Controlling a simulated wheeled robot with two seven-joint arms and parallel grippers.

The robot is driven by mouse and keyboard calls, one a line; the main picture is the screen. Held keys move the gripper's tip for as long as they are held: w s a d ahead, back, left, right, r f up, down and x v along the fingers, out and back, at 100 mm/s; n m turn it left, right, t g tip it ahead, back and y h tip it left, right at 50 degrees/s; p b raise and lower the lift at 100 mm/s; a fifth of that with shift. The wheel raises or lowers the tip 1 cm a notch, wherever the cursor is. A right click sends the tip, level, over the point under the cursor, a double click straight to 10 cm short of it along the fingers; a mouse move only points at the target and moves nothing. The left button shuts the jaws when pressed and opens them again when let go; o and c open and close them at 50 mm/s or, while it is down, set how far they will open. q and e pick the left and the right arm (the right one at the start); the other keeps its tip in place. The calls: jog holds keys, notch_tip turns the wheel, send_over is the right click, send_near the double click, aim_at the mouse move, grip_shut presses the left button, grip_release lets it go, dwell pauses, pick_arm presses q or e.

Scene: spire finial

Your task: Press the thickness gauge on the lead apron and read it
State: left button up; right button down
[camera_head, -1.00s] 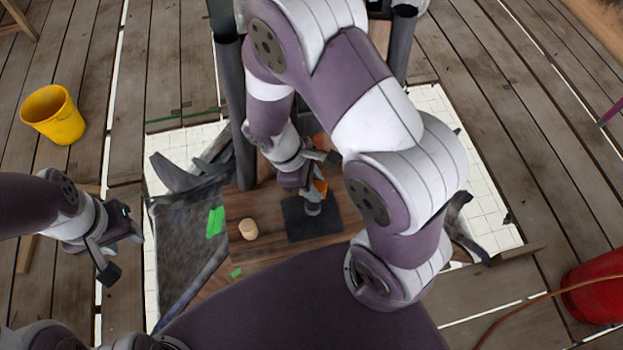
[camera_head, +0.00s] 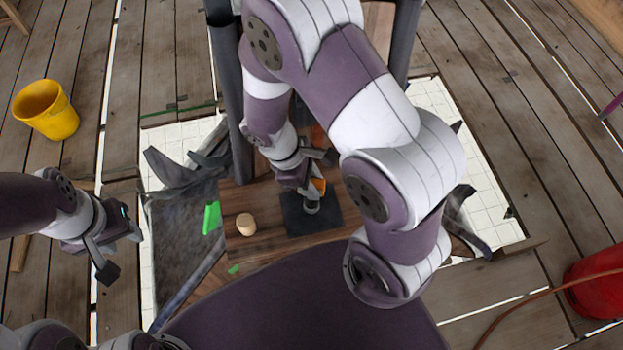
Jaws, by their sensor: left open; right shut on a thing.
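My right gripper (camera_head: 314,186) is shut on the thickness gauge (camera_head: 312,206), a small thing with an orange part and a grey round lower end. The gauge is over the dark square sheet (camera_head: 318,222), which looks like the lead apron piece, on a wooden board. I cannot tell whether the gauge's foot touches the sheet. My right arm hides part of the board and the gauge's face. My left gripper (camera_head: 122,252) is open and empty, off to the left above the plank floor.
A pale wooden cylinder (camera_head: 246,224) stands on the wooden board (camera_head: 262,248) left of the sheet. Crumpled grey sheeting (camera_head: 180,240) with green tape (camera_head: 212,218) lies further left. A yellow bucket (camera_head: 46,110) is at the left, a red container (camera_head: 596,288) with a hose at the right.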

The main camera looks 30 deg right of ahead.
jog(key=shift+f+b, duration=0.8)
jog(key=shift+f, duration=0.5)
dwell(1.0)
notch_tip(320, 180, up, 5)
jog(key=p, duration=0.5)
jog(key=shift+r+p, duration=0.15)
jog(key=shift+p, duration=0.15)
jog(key=shift+f, duration=0.25)
dwell(0.4)
jog(key=shift+f+b, duration=1.85)
jog(key=shift+f, duration=0.4)
